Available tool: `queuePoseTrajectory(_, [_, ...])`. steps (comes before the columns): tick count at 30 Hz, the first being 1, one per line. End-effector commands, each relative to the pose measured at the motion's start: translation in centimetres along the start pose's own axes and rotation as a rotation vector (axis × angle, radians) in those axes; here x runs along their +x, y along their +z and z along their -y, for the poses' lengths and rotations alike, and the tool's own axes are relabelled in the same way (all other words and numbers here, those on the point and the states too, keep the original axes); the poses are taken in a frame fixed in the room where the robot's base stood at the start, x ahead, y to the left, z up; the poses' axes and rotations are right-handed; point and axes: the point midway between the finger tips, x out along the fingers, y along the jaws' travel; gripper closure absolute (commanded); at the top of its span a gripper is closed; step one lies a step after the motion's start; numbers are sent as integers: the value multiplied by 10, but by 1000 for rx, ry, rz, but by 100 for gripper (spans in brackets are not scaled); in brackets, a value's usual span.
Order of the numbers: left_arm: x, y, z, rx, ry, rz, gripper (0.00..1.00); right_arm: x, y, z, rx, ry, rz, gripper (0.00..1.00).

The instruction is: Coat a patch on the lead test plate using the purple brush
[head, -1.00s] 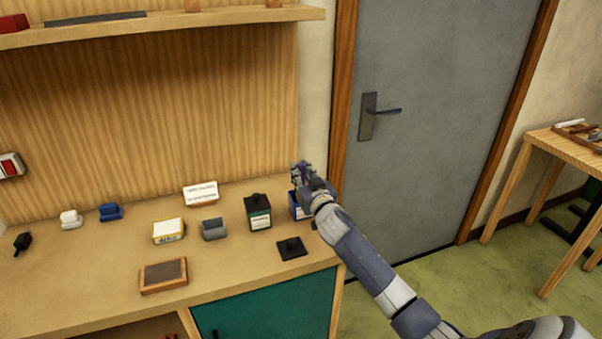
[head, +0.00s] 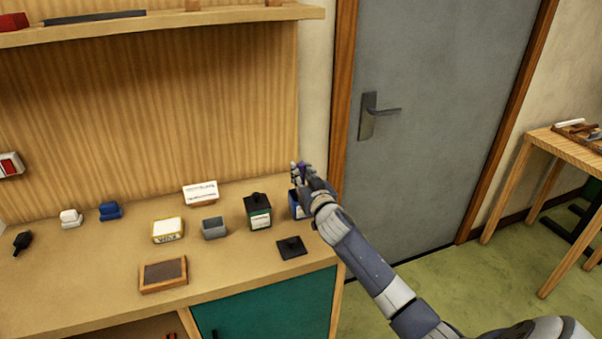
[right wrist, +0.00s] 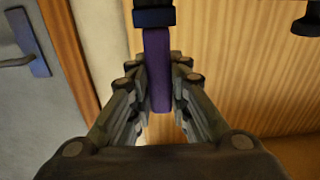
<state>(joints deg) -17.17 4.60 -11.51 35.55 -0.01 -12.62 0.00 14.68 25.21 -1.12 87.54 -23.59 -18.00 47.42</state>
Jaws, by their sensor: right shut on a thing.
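The purple brush (right wrist: 158,70) is in my right gripper (right wrist: 160,95), whose fingers press on both sides of its purple handle. A dark blue band shows at the top of the handle in the right wrist view, and the bristles are out of sight. In the head view my right gripper (head: 305,172) is above the blue container (head: 297,210) at the bench's right end, hiding part of it. I cannot tell whether the brush touches the container. The lead test plate (head: 163,273), dark grey in a wooden frame, lies near the bench's front edge. My left gripper is not in view.
A dark green container (head: 257,216) stands left of the blue one, with a flat black lid (head: 291,247) in front. A grey box (head: 214,228), a yellow-and-white box (head: 167,230) and a white card (head: 200,193) are further left. The door (head: 430,120) is beyond the bench.

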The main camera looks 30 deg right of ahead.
Motion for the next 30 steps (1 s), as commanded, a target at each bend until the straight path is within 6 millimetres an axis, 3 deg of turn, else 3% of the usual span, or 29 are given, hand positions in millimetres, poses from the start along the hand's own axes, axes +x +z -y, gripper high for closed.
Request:
queuePoseTrajectory(24, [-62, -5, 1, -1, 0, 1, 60, 0, -68, 0, 1, 0, -2, 100])
queuePoseTrajectory(30, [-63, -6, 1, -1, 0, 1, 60, 0, -69, 0, 0, 0, -1, 100])
